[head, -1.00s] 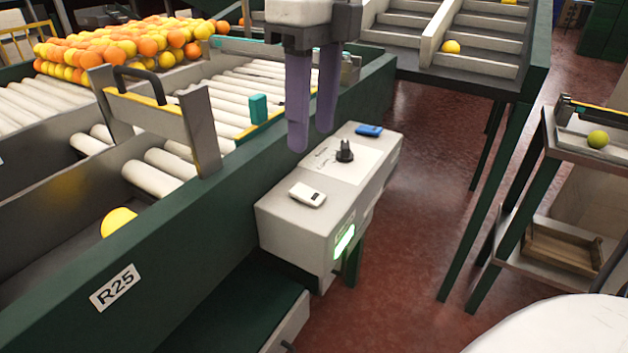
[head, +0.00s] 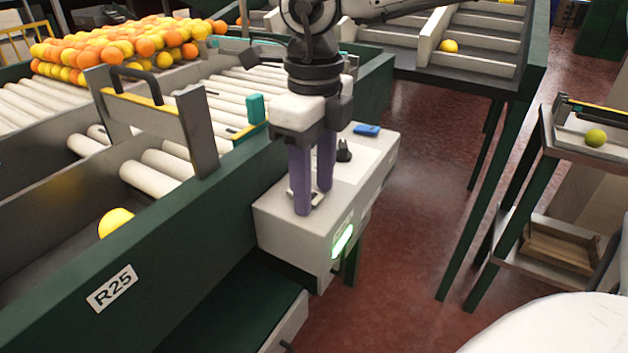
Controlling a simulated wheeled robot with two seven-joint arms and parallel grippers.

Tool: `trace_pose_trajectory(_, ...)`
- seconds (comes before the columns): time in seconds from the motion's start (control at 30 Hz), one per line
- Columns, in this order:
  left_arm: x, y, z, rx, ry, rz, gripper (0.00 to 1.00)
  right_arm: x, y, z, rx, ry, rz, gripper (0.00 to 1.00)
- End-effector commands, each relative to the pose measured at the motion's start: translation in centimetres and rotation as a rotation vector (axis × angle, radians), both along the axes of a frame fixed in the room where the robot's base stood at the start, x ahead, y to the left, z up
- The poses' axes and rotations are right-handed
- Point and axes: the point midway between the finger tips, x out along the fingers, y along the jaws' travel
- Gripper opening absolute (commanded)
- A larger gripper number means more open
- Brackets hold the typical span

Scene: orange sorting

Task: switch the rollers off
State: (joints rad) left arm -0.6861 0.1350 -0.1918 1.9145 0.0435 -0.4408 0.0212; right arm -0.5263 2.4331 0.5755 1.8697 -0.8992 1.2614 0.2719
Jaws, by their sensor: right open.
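A pale control box (head: 285,230) stands beside the green side wall of the roller table. A black knob (head: 344,151) sits on its top, partly hidden behind my gripper. A green light (head: 342,242) glows on its front face. My right gripper (head: 314,201) points down over the near part of the box top. The white device on the box top is mostly hidden behind the fingers. Whether the fingertips touch the box, I cannot tell. My left gripper is not in view.
A blue item (head: 367,130) lies at the far end of the box top. Rollers (head: 160,178) and piled oranges and lemons (head: 120,52) are at left. A rack (head: 597,124) with a yellow-green fruit stands at right. Red floor (head: 400,230) is open between.

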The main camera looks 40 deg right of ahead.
Motion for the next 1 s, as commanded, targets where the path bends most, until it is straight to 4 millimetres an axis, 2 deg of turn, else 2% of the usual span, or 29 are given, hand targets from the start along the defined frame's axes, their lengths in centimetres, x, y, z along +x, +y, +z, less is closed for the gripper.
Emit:
trace_pose_trajectory(0.1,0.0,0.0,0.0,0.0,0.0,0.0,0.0,0.0,0.0,0.0,0.0,0.0,0.0,0.42)
trace_pose_trajectory(0.3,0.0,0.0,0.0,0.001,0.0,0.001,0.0,0.0,0.0,0.0,0.0,0.0,0.0,0.08)
trace_pose_trajectory(0.37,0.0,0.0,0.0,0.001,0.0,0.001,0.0,0.0,0.0,0.0,0.0,0.0,0.0,0.01)
trace_pose_trajectory(0.53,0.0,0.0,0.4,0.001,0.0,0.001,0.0,0.2,0.0,0.2,-0.017,0.031,-0.002,0.01)
trace_pose_trajectory(0.8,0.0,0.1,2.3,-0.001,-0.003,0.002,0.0,0.7,0.4,0.5,-0.083,0.21,0.001,0.01)
trace_pose_trajectory(1.0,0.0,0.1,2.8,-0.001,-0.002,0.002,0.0,0.9,0.4,0.4,-0.108,0.267,0.002,0.01)
